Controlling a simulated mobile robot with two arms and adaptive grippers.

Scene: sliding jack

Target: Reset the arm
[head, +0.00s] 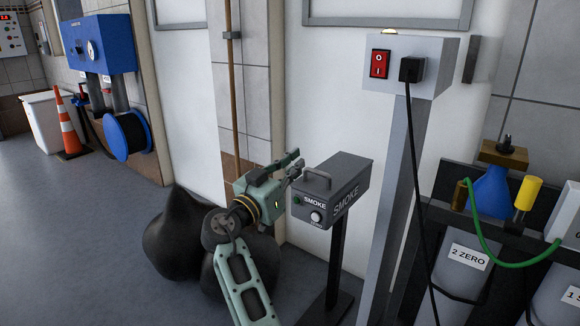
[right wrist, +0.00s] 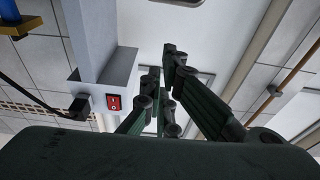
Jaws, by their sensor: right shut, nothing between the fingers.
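My right arm comes up from the bottom of the head view. Its green and black right gripper (head: 292,163) is at the left of the grey SMOKE box (head: 342,178), close to its top handle; I cannot tell whether they touch. The gripper is shut and empty. Its fingers also show in the right wrist view (right wrist: 165,72), with a pale wall behind them. My left gripper is in neither view.
A grey post carries a box (head: 430,62) with a red switch (head: 380,64) and a black plug (head: 411,69). Black bags (head: 180,240) lie behind my arm. Gas cylinders (head: 462,262) stand at right. A traffic cone (head: 67,125) stands far left. The floor at left is clear.

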